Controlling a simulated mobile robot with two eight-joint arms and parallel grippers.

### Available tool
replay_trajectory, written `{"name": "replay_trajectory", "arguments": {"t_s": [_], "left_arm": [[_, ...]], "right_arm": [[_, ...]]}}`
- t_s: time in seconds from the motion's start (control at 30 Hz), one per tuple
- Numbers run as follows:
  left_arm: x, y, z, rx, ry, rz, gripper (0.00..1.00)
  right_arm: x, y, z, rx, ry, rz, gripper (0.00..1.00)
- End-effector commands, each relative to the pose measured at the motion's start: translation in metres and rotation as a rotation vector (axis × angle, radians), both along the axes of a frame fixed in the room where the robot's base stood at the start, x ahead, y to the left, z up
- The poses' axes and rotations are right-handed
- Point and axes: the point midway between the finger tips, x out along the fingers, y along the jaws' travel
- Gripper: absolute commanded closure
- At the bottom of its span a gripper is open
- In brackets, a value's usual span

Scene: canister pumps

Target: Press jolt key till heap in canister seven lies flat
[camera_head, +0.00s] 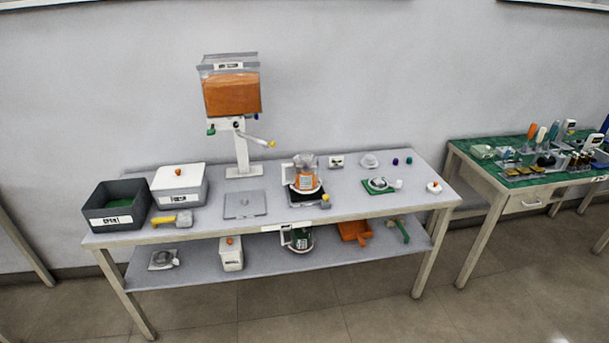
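A clear canister (231,90) with a grey lid is raised on a white post (241,157) at the back of the table. It holds an orange heap (232,95) whose top looks nearly level at this distance. The label on the canister is too small to read, so I cannot tell its number. Below the canister is a white head with a green part (211,132) on its left, a dark round part, a blue part (256,117) on its right and a yellow-tipped lever (270,143). I cannot tell which is the jolt key. Neither gripper shows.
The grey table (340,206) holds a dark bin (117,208), a white lidded box (180,184), a grey plate (245,204) and a jug with orange contents (305,177) on a dark base. More items sit on the lower shelf. A green-topped bench (525,178) stands right.

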Motion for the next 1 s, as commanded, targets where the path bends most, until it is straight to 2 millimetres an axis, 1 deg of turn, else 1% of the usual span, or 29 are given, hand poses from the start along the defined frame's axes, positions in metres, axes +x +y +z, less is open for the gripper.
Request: {"name": "replay_trajectory", "arguments": {"t_s": [0.07, 0.1, 0.17, 0.3, 0.37, 1.0], "left_arm": [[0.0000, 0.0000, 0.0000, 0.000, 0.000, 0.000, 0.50], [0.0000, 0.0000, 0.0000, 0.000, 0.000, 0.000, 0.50], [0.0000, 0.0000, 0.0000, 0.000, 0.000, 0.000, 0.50], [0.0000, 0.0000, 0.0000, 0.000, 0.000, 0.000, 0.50], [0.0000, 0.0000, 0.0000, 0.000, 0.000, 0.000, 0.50], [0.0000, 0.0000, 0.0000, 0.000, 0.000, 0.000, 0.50]], "right_arm": [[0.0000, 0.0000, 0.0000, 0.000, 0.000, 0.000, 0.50], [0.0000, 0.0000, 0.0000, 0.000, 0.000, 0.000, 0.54], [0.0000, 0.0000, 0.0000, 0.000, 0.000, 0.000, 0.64], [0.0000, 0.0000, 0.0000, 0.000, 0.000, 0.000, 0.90], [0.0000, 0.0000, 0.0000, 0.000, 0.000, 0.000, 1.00], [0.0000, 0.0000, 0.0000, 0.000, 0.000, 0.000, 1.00]]}}
